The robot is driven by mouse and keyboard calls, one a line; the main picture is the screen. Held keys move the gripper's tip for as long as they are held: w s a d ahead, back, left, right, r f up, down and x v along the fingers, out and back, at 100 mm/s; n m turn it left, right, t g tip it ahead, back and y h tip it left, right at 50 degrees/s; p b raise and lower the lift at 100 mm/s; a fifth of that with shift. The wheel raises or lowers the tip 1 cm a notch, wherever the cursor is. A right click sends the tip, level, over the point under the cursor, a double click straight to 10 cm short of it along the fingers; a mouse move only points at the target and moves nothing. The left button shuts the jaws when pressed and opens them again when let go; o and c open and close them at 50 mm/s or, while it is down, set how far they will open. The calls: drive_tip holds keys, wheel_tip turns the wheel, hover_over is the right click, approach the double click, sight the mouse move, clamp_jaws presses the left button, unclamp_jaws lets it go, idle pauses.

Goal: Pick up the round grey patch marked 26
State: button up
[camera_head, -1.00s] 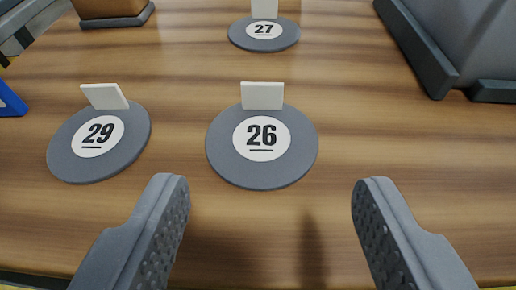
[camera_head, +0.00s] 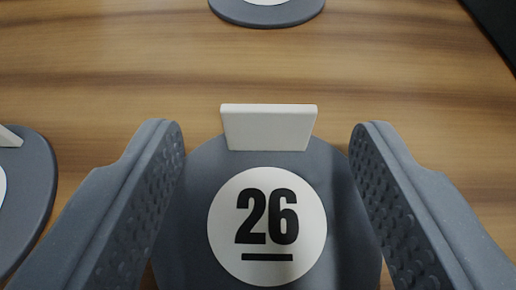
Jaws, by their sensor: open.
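The round grey patch marked 26 (camera_head: 200,190) lies flat on the wooden table, low in the middle of the view. It has a white disc with an underlined black 26 and an upright white tab (camera_head: 268,128) at its far edge. My gripper (camera_head: 266,140) is open, with one finger on each side of the tab and above the patch's left and right edges. Neither finger touches the tab. The near edge of the patch is out of view.
Another grey patch (camera_head: 28,190) with a white tab lies at the left edge, partly cut off. A further grey patch (camera_head: 268,18) lies at the top. A dark object (camera_head: 500,25) stands at the top right corner. Bare wood lies between them.

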drive_tip(key=shift+x, duration=0.8)
drive_tip(key=c, duration=1.1)
drive_tip(key=shift+o, duration=0.2)
drive_tip(key=shift+r, duration=0.1)
